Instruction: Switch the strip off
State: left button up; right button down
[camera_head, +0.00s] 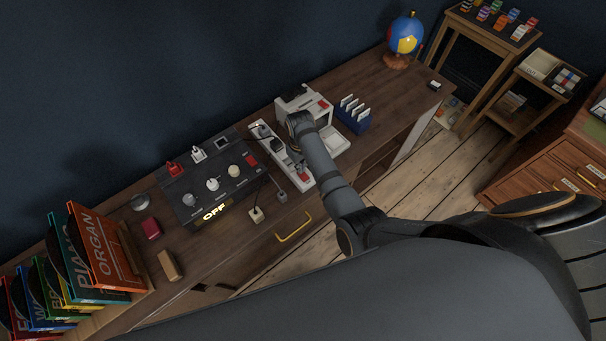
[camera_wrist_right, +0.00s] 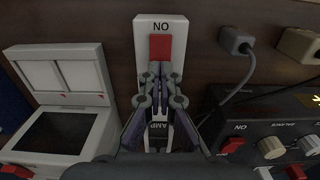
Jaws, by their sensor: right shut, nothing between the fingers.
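The strip (camera_head: 265,140) is a long white bar on the wooden desk, partly hidden by my right arm in the head view. Its red switch (camera_head: 303,177) sits at its near end. In the right wrist view the strip (camera_wrist_right: 142,30) runs up the picture, with the red switch (camera_wrist_right: 160,47) below letters that read "NO" upside down. My right gripper (camera_wrist_right: 161,84) is shut and empty over the strip, its tips just below the switch in that picture. I cannot tell whether they touch the strip. My left gripper is not in view.
A black control box (camera_head: 187,204) with knobs and a lit "OFF" stands left of the strip. A white device (camera_head: 335,140) and a blue card holder (camera_head: 355,121) stand to the right. Plugs with cables (camera_head: 257,214) lie near the desk front. Record sleeves (camera_head: 104,254) stand at far left.

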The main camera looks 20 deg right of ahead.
jog(key=shift+f+b, duration=0.35)
jog(key=shift+f, duration=0.35)
jog(key=shift+r, duration=0.1)
notch_tip(320, 180, up, 7)
jog(key=p, duration=0.8)
dwell(0.6)
